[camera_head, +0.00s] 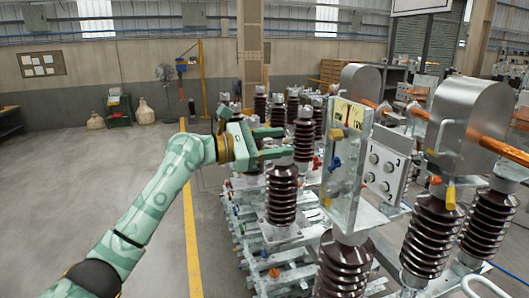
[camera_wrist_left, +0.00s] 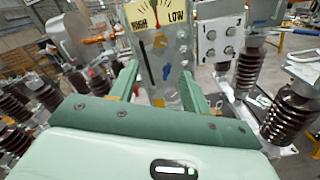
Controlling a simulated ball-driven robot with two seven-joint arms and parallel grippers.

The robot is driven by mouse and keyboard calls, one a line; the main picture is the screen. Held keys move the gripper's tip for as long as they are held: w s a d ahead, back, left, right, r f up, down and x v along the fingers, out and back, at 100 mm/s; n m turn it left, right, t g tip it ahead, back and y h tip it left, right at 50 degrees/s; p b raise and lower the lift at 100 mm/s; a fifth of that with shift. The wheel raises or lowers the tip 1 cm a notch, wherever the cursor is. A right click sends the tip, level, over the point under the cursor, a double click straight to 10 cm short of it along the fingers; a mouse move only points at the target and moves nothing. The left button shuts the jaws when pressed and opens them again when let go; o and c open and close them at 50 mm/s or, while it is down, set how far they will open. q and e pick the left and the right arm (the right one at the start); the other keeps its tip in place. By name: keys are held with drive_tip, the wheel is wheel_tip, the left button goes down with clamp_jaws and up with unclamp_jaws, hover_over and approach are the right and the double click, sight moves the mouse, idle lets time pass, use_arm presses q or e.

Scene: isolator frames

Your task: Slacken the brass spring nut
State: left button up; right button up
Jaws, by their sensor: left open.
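A pale metal housing (camera_head: 345,185) stands upright on a brown ribbed insulator and carries a yellow HIGH/LOW dial plate (camera_head: 349,114). Small parts sit on its side: an orange one (camera_head: 335,135), a blue one (camera_head: 336,163) and a brass-yellow one (camera_head: 326,202). Which is the spring nut is too small to tell for sure. My left gripper (camera_head: 285,143) is open and empty, left of the housing and apart from it. In the left wrist view the housing appears beyond and between the fingers (camera_wrist_left: 159,75), with a brass-coloured part (camera_wrist_left: 158,102) low on it. My right gripper is out of view.
Brown ribbed insulators (camera_head: 282,195) crowd under and behind my left gripper. A grey box with round knobs (camera_head: 383,170) and a rounded metal cover (camera_head: 465,125) with orange bars stand to the right. Open floor (camera_head: 100,185) lies left of the yellow line.

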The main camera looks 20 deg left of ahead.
use_arm(q)
drive_tip(key=v, duration=0.3)
idle(0.4)
